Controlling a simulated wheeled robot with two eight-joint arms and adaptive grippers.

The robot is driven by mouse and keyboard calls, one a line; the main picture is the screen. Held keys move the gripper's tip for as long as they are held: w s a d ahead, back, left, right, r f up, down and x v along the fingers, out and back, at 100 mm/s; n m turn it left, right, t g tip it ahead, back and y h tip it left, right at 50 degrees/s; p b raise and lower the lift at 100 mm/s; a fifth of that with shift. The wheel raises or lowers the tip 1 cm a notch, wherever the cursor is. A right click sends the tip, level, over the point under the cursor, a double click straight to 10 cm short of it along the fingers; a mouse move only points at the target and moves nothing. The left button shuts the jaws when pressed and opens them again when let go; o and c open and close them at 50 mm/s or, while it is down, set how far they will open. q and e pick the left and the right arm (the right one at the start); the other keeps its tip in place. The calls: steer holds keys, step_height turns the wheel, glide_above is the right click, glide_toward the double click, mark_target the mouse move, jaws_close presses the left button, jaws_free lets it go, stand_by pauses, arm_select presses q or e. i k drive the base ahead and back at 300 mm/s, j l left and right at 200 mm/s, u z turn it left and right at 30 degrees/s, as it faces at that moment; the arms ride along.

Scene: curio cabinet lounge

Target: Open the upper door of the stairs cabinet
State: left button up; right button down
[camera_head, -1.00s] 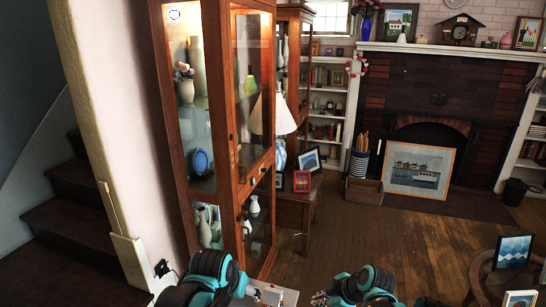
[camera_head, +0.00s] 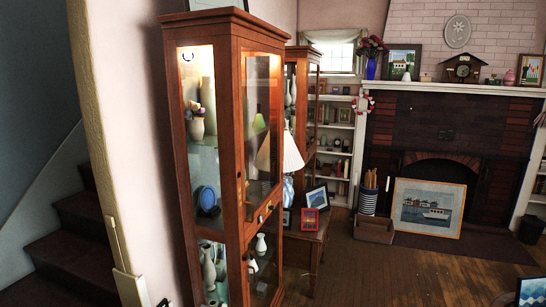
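A tall wooden cabinet with glass panels (camera_head: 207,27) stands beside the stairs, left of the middle. Its upper door (camera_head: 242,130) is on the right-hand face, a wooden frame around tall glass, and looks shut. A small dark knob or lock shows on the door's left edge. Vases and a blue plate show inside through the glass. Neither of my grippers is in view.
The stairs (camera_head: 60,245) lie at the left behind a wall edge. A side table (camera_head: 305,240) with a lamp (camera_head: 291,155) and picture frames stands close to the cabinet's right. A second cabinet (camera_head: 303,60) stands behind.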

mark_target(255, 46)
steer(key=i+l, duration=0.15)
steer(key=l, duration=0.25)
steer(key=i+l, duration=0.1)
steer(key=l, duration=0.3)
steer(key=i+l, duration=0.15)
steer(key=l, duration=0.25)
steer(key=i+l+u, duration=0.1)
steer(key=l, duration=0.3)
steer(key=i+l, duration=0.4)
steer(key=i, duration=0.25)
